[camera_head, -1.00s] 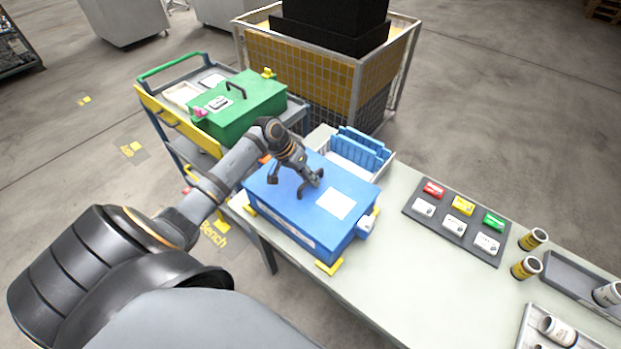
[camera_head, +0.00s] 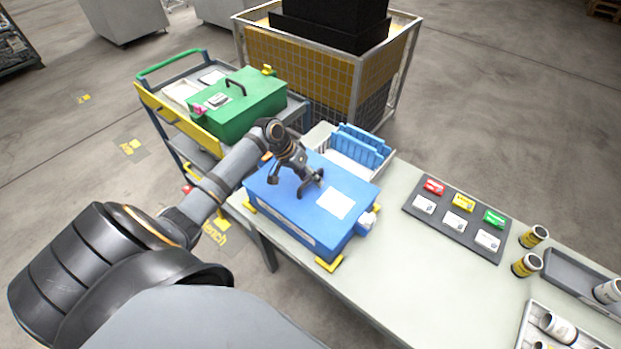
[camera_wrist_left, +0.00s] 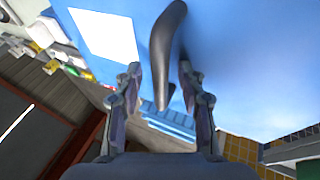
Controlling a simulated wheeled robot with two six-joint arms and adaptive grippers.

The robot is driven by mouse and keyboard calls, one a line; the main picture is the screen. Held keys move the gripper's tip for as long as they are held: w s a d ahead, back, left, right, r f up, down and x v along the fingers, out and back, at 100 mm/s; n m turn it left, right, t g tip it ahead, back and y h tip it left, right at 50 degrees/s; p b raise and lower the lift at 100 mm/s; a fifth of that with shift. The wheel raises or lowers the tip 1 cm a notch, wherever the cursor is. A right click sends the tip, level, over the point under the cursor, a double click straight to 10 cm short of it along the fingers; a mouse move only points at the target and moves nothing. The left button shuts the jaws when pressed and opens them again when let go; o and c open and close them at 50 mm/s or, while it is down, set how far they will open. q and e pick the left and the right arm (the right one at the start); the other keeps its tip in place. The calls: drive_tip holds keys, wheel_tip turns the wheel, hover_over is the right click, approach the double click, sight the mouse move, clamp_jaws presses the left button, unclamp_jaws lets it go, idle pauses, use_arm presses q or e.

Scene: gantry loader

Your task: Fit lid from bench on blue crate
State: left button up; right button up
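The blue crate (camera_head: 290,232) stands on the bench with the blue lid (camera_head: 345,186) lying on top of it. The lid has a white label and a dark handle (camera_wrist_left: 166,50). My left gripper (camera_head: 290,186) is at the top of the lid, by the handle. In the left wrist view my left gripper (camera_wrist_left: 160,82) has its two fingers apart, one on each side of the handle, with gaps showing between fingers and handle. Part of the handle is hidden by the gripper in the head view. My right gripper is not in view.
A green crate (camera_head: 245,120) stands on a trolley at the left. Behind the blue crate is a bin with blue dividers (camera_head: 362,148). A mesh cage (camera_head: 300,75) stands behind.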

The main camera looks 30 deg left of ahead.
use_arm(q)
drive_tip(key=v, duration=1.2)
drive_tip(key=shift+a, duration=0.1)
